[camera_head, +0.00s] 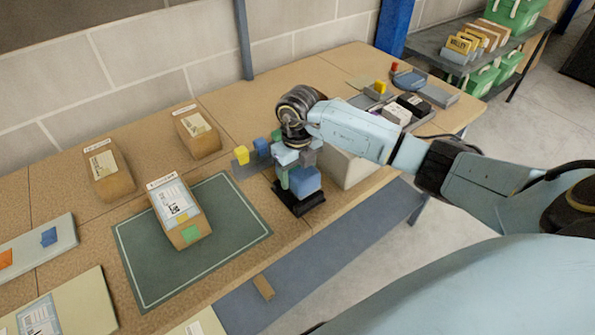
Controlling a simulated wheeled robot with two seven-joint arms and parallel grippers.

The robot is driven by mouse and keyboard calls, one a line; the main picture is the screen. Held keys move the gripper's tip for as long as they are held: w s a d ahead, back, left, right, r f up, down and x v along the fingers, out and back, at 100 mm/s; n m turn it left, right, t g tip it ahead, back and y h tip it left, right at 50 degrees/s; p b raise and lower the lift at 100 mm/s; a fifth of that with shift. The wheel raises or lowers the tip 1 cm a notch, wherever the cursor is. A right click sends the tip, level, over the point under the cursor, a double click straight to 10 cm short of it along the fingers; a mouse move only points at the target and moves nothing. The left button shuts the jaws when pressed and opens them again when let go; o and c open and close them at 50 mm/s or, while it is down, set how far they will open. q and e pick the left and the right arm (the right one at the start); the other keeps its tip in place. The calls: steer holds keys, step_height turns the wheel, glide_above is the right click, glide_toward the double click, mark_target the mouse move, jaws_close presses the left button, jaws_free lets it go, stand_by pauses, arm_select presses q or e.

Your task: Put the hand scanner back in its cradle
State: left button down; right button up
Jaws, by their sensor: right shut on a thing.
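My right gripper (294,172) points down over the near edge of the table, shut on a blue, blocky thing (306,183) that looks like the hand scanner. The gripper and wrist hide much of its upper part. Directly below is a flat black base (299,205), which looks like the cradle. The blue thing is at or just above this base; I cannot tell whether it touches. My left gripper is not in view.
A white box (347,169) stands close right of the black base. Yellow (242,154) and blue (262,147) blocks stand behind-left. A labelled parcel (178,210) lies on the green mat (236,242). Dark items in a tray (412,104) are at the far right.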

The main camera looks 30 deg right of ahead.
steer(key=shift+f, duration=0.15)
steer(key=shift+f+b, duration=0.85)
steer(key=shift+f, duration=0.15)
steer(key=o, duration=1.2)
steer(key=shift+o, duration=0.2)
step_height(320, 180, up, 14)
steer(key=shift+f, duration=0.25)
